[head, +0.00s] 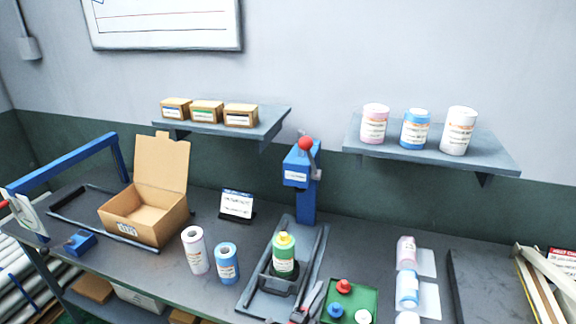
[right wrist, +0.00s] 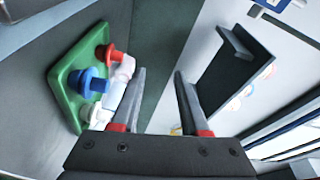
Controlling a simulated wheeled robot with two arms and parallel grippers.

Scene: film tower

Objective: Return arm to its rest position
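My right gripper (head: 312,297) shows at the bottom middle of the head view, in front of the blue lever press (head: 306,195). In the right wrist view its two fingers (right wrist: 160,85) stand apart with nothing held between them. The press has a lever with a red ball knob (head: 306,143) at its top. My left gripper is not seen.
A green tray (head: 366,297) with red, blue and white knobs lies right of the gripper. Bottles (head: 407,288) lie farther right. An open carton (head: 145,212) and two rolls (head: 227,264) stand left. Two wall shelves (head: 265,122) hold boxes and jars (head: 415,129).

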